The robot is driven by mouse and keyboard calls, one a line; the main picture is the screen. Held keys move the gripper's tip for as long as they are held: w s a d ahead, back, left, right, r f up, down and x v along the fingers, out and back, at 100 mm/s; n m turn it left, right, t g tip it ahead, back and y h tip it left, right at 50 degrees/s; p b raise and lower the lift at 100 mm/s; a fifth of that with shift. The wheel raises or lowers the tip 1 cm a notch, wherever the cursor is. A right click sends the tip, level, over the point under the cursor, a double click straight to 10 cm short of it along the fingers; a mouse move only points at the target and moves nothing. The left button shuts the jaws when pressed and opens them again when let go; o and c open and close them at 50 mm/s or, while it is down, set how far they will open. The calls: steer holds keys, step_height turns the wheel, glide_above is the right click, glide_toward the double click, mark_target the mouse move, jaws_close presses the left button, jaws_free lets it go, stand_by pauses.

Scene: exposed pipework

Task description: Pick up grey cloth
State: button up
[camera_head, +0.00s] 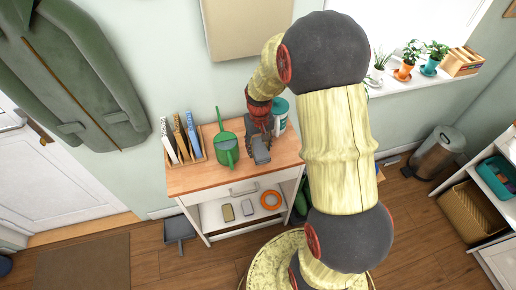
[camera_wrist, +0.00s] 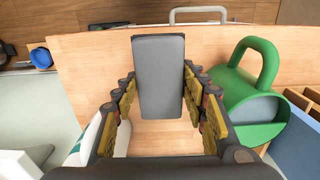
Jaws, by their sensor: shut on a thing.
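The grey cloth (camera_wrist: 158,70) looks like a flat grey slab with rounded edges. My gripper (camera_wrist: 158,88) is shut on it, with one jointed finger along each side in the wrist view. In the head view the cloth (camera_head: 262,156) hangs below my gripper (camera_head: 258,131), over the wooden top of the cabinet (camera_head: 210,181). How far the cloth is from the wood I cannot tell.
A green watering can (camera_head: 227,150) stands close to the left of the cloth, with a rack of upright books (camera_head: 181,140) beyond it. A teal and white container (camera_head: 279,115) stands behind my gripper. The cabinet's shelf below holds an orange ring (camera_head: 271,200) and small blocks.

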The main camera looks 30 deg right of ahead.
steer(key=s+r, duration=0.2)
steer(key=r, duration=0.1)
steer(key=s+a+r+p, duration=0.1)
steer(key=shift+s+r, duration=0.25)
steer(key=shift+r, duration=0.15)
steer(key=s+a+r+p, duration=0.1)
steer(key=s+a+r, duration=0.1)
steer(key=s, duration=0.6)
steer(key=shift+s+a+r, duration=0.25)
steer(key=shift+s+r, duration=0.1)
steer(key=shift+r, duration=0.45)
steer(key=o, duration=0.7)
steer(key=c, duration=0.4)
steer(key=shift+c, duration=0.3)
